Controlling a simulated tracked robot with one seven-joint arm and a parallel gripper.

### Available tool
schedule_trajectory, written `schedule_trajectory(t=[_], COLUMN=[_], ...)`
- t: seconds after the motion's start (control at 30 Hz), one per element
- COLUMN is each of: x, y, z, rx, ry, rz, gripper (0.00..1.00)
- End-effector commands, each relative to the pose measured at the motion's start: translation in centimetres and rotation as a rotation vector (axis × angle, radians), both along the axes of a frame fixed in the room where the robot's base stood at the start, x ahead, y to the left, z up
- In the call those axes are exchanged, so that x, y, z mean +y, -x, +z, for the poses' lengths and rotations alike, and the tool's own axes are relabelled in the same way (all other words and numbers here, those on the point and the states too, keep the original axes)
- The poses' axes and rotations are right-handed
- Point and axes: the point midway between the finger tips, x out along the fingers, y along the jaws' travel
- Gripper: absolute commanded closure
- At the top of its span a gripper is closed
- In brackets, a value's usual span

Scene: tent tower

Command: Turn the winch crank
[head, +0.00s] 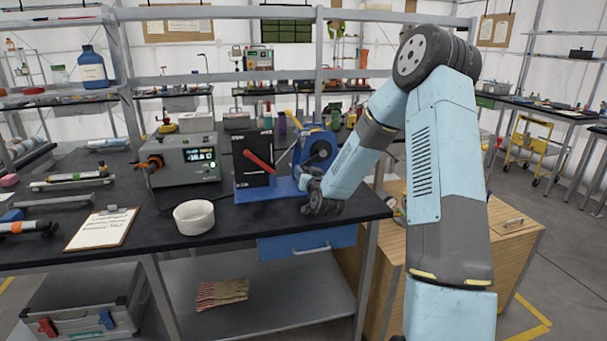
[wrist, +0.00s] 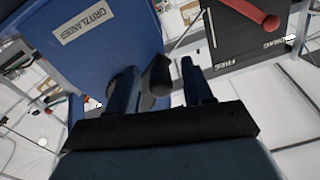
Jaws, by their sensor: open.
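The winch is a blue unit (head: 318,147) on a blue base at the right part of the black bench; its labelled blue body (wrist: 95,35) fills the upper left of the wrist view. A black crank handle (wrist: 158,76) appears between the two fingers of my gripper (wrist: 162,88); I cannot tell whether they touch it. My gripper (head: 305,178) is open, low in front of the winch. Its fingertips are small and partly hidden in the head view. A black box (head: 253,158) with a red lever (head: 259,161) stands left of the winch; the lever also shows in the wrist view (wrist: 250,15).
A grey device with a lit display (head: 185,160) stands left of the black box. A white bowl (head: 194,217) and a clipboard (head: 101,229) lie toward the bench front. A blue drawer (head: 307,243) hangs under the bench edge. A wooden cabinet (head: 475,235) stands at right.

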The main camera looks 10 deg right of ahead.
Motion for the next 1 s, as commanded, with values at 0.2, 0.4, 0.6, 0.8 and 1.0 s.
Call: schedule_trajectory(t=[0.2, 0.4, 0.6, 0.8, 1.0], x=[0.02, 0.02, 0.0, -0.02, 0.31], y=[0.02, 0.03, 0.03, 0.03, 0.03], z=[-0.01, -0.02, -0.02, -0.02, 0.01], rx=[0.0, 0.0, 0.0, 0.0, 0.001], ry=[0.0, 0.0, 0.0, 0.0, -0.006], rz=[0.0, 0.0, 0.0, 0.0, 0.003], gripper=[0.64, 0.84, 1.0, 1.0, 1.0])
